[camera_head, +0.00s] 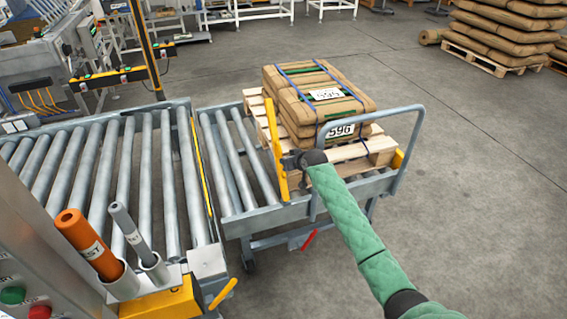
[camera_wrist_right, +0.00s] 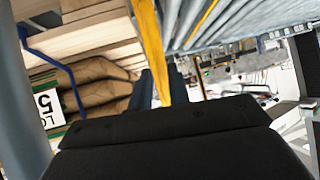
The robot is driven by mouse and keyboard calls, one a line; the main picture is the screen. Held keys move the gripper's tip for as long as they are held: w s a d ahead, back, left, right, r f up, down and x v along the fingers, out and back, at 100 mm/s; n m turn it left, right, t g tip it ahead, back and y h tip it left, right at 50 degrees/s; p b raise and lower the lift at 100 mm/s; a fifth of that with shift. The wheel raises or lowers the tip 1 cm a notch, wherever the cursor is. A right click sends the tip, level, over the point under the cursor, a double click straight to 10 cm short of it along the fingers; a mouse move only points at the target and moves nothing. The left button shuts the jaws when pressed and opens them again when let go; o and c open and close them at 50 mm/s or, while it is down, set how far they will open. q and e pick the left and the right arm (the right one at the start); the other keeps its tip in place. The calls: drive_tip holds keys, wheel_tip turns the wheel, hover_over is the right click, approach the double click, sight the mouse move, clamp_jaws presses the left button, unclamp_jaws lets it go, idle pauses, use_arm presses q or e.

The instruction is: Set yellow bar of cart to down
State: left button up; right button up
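The cart (camera_head: 262,216) is a grey roller cart beside the fixed conveyor. Its yellow bar (camera_head: 275,140) stands upright, slightly tilted, at the cart's left side, next to the pallet. My right gripper (camera_head: 292,161) is at the bar's lower part, at the end of the green-sleeved arm. In the right wrist view the yellow bar (camera_wrist_right: 150,45) runs between two close dark fingers (camera_wrist_right: 161,90), which appear to press on both sides of it. The bar's end behind the gripper body is hidden. My left gripper is not in view.
A wooden pallet (camera_head: 381,146) with stacked brown sacks (camera_head: 313,95) sits on the cart. The cart's grey handle (camera_head: 396,178) rises right of my right gripper. A red lever (camera_head: 309,240) hangs below the cart.

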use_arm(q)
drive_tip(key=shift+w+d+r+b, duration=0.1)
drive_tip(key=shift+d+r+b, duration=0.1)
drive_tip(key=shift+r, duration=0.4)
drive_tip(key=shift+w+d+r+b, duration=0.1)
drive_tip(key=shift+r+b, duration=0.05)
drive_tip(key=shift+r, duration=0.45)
use_arm(e)
drive_tip(key=shift+v, duration=1.75)
